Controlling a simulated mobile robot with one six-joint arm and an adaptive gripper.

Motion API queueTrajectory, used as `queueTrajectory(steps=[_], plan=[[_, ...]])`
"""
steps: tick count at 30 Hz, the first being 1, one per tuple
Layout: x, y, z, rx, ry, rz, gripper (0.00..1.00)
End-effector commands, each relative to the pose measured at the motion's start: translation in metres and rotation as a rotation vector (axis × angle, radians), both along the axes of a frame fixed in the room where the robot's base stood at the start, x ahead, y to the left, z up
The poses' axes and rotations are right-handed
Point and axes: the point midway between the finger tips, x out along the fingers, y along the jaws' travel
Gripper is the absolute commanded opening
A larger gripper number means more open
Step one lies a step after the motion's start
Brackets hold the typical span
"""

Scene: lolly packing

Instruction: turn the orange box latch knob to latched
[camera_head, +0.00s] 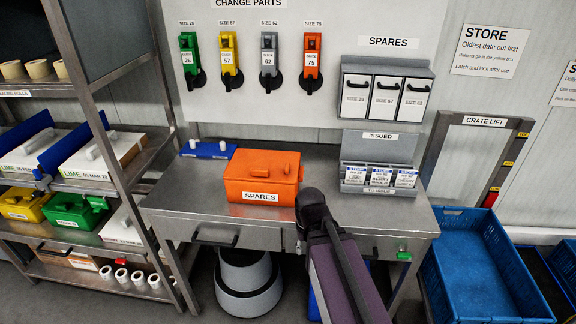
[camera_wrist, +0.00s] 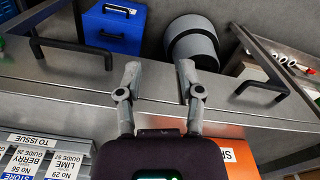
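The orange box (camera_head: 240,186) with a SPARES label stands on the steel bench, its lid closed. In the wrist view only a corner of the orange box (camera_wrist: 240,158) shows at the lower right, with no knob in sight. My gripper (camera_wrist: 158,65) is open and empty, its two fingers apart over the bench's front edge. In the head view my arm stands at the box's front right and hides the fingers.
The grey ISSUED holder (camera_head: 378,189) stands to the right of the box. A blue tray (camera_head: 208,149) lies behind it to the left. Drawer handles (camera_wrist: 75,48) stick out of the bench front. Bare bench lies left of the box.

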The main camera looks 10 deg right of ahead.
Motion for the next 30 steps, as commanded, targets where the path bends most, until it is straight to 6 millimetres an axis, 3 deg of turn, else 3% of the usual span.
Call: queueTrajectory(steps=[8,30], plan=[[0.040,0.000,0.038,0.000,0.000,-0.036,0.57],[0.193,0.004,0.167,0.001,0.000,-0.197,0.57]])
